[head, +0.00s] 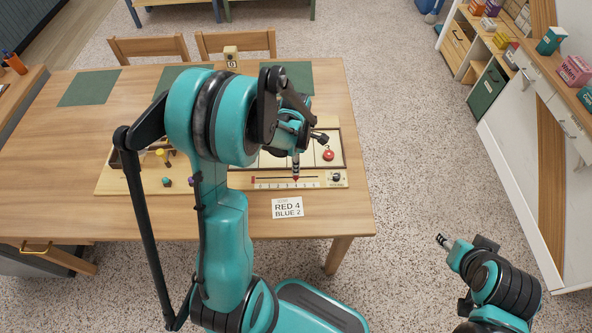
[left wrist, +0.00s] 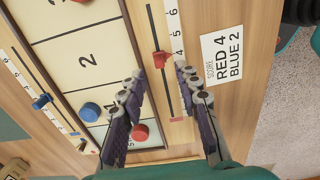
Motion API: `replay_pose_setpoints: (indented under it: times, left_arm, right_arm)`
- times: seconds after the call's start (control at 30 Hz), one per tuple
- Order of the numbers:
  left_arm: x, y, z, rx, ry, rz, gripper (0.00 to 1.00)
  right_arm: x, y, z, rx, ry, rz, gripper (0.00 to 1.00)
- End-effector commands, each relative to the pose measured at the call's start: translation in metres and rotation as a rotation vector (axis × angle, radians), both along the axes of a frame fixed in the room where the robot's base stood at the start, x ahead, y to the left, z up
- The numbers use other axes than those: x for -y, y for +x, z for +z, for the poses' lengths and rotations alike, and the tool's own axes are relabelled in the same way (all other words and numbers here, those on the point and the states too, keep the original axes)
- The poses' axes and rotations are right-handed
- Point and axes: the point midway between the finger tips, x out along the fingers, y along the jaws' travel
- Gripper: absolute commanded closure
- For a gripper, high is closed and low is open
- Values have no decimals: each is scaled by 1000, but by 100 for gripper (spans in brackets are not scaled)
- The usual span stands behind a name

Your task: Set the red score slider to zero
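The red score slider (head: 296,178) sits on its track by the 4 on the number strip (head: 270,186). It also shows in the left wrist view (left wrist: 161,59), framed by the fingertips. A red block (left wrist: 177,119) marks the track's zero end, at the left in the head view. My left gripper (head: 307,154) is over the board's front right part, close to the slider. Its fingers (left wrist: 160,73) are apart with nothing gripped; whether they straddle the slider is unclear. My right gripper (head: 441,239) is away from the table at the lower right; its finger gap is not clear.
A card (head: 288,208) reading RED 4, BLUE 2 lies in front of the strip. A blue slider (left wrist: 41,102) is on the far side of the board. A blue puck (left wrist: 91,110) and a red puck (left wrist: 140,132) lie near the left finger. The table's front right is clear.

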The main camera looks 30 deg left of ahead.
Motion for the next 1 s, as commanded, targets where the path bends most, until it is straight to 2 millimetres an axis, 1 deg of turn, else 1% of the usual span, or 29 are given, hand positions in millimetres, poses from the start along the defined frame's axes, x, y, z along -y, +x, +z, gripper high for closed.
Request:
replay_pose_setpoints:
  times: [0.03,0.1,0.23,0.4,0.63,0.67,0.7,0.77,1.0]
  left_arm:
    - [0,0,-13,0,0,-1,67]
    - [0,0,-24,1,1,-1,67]
    - [0,0,-40,1,1,-2,67]
    - [0,0,-47,1,1,-2,67]
    - [0,0,-47,1,1,-3,67]
    - [0,0,-47,1,1,-3,75]
    - [0,0,-47,1,1,-3,86]
    - [0,0,-47,1,1,-3,100]
    - [-2,-1,-47,1,1,-2,100]
  right_arm:
    - [0,0,-7,0,0,0,55]
    - [0,0,-12,0,0,0,55]
    - [0,0,-17,0,0,0,55]
    - [0,0,-20,0,0,0,55]
    - [0,0,-19,0,0,0,55]
    - [0,0,-19,0,0,0,55]
    - [0,0,-19,0,0,0,55]
    - [0,0,-19,0,0,0,55]
    - [0,0,-19,0,0,0,55]
